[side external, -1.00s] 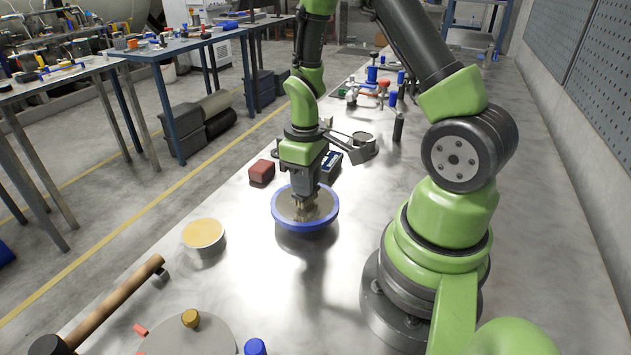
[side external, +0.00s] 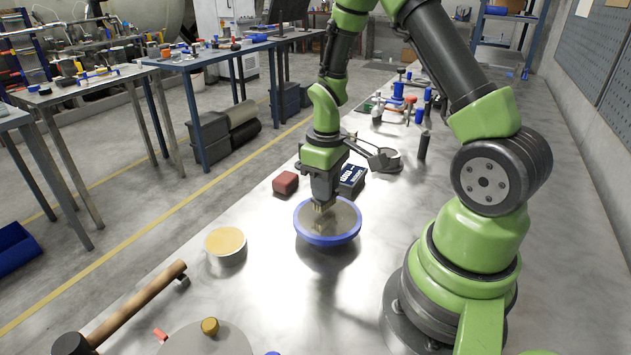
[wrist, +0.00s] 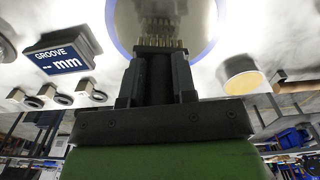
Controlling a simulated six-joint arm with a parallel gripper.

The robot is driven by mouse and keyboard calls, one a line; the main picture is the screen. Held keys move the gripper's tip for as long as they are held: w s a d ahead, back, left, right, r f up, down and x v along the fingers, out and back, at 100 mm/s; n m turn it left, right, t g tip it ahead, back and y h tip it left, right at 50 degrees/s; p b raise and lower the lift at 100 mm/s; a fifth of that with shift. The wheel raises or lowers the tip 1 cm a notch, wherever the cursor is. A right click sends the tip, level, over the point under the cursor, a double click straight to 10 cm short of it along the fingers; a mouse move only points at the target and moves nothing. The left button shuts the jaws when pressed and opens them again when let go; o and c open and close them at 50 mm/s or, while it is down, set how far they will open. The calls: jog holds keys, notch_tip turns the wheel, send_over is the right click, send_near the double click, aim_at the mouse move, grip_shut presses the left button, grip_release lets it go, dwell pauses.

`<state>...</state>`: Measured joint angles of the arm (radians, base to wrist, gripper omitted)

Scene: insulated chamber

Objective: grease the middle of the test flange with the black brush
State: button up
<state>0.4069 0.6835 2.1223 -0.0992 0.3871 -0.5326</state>
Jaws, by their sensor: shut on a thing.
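The test flange (side external: 345,240) is a round grey disc with a blue rim on the bench, and it fills the top of the wrist view (wrist: 200,20). My gripper (side external: 322,196) is over the flange, pointing down. It is shut on the black brush (wrist: 158,75), whose dark body shows between the fingers in the wrist view. The pale gold bristles (wrist: 160,43) point at the flange face, with their reflection in it. In the side view the bristles sit a little left of and behind the flange's middle. I cannot tell whether they touch the face.
A round tin with pale yellow content (side external: 225,241) stands left of the flange. A dark red block (side external: 286,182) and a box reading "GROOVE -- mm" (wrist: 62,55) are behind it. A hammer (side external: 135,305) lies front left. Bench space in front of the flange is clear.

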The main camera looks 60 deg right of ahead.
jog(key=shift+s, duration=2.4)
jog(key=shift+w, duration=3.95)
notch_tip(320, 180, up, 7)
jog(key=shift+f, duration=0.2)
jog(key=shift+s, duration=0.1)
